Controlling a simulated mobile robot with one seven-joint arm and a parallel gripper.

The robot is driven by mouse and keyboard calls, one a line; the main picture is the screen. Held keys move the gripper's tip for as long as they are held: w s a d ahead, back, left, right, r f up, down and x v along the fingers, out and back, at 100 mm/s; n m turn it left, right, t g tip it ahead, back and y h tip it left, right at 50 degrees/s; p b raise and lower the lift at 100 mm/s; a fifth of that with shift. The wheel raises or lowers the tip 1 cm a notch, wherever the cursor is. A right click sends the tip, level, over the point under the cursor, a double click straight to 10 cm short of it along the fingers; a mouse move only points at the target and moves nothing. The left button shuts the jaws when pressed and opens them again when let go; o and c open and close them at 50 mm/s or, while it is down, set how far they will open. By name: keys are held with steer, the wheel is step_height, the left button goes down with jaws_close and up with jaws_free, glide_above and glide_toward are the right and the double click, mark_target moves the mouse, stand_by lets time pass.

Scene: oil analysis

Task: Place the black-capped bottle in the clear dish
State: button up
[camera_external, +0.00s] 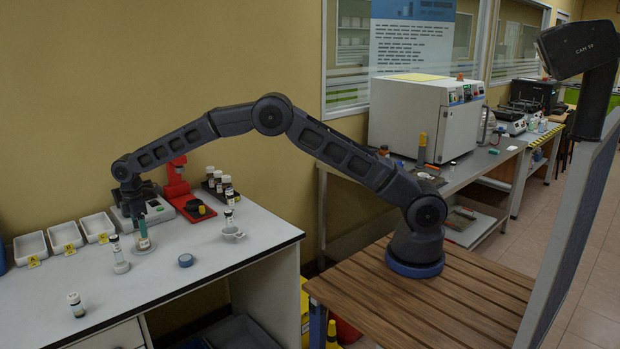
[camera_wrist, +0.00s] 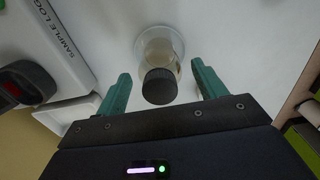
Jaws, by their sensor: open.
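The black-capped bottle (camera_wrist: 160,75) stands upright between my finger tips in the wrist view, its black cap toward the camera. A round clear dish (camera_wrist: 174,36) shows around the bottle's base; the bottle appears to stand in it. My gripper (camera_wrist: 160,88) is open, with one green finger on each side of the bottle and a gap at both sides.
A blue ring (camera_external: 186,260) and a bottle in a white holder (camera_external: 232,232) are to the right. White trays (camera_external: 66,236), a red device (camera_external: 178,188) and a bottle rack stand behind.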

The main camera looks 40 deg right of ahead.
step_height(320, 180, up, 10)
steer(key=shift+r, duration=0.35)
